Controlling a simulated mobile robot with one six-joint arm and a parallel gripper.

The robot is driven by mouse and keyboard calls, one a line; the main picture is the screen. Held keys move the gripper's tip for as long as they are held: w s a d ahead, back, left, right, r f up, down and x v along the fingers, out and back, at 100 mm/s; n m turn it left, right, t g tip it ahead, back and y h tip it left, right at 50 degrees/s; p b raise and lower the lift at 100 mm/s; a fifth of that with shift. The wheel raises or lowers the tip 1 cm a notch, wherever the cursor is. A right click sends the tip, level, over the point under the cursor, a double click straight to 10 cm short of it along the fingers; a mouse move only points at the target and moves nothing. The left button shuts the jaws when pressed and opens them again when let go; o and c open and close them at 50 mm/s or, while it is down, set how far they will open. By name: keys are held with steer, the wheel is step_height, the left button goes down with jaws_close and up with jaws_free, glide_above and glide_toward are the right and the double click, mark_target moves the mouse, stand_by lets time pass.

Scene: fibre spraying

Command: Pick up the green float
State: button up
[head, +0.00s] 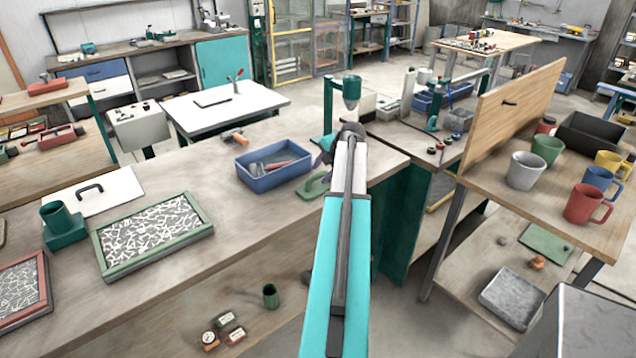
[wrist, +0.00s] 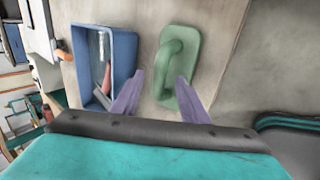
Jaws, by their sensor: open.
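The green float (wrist: 178,62) lies on the workbench with its looped handle up, to the right of a blue tray in the wrist view. In the head view the float (head: 314,185) is partly hidden behind my arm. My gripper (wrist: 156,85) is open, its two purple fingers apart. In the wrist view the fingertips appear on either side of the float's near end. I cannot tell how high they are above it. In the head view my gripper (head: 325,155) is mostly hidden by my arm.
The blue tray (head: 274,182) with tools in it stands close to the left of the float. A green-framed panel (head: 155,235), a white board (head: 107,197) and a green holder (head: 63,225) lie further left on the bench. A green-topped stand (head: 351,88) rises behind. The bench edge is near on the right.

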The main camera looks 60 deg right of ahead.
steer(key=shift+x, duration=1)
steer(key=shift+r, duration=0.1)
jaws_close()
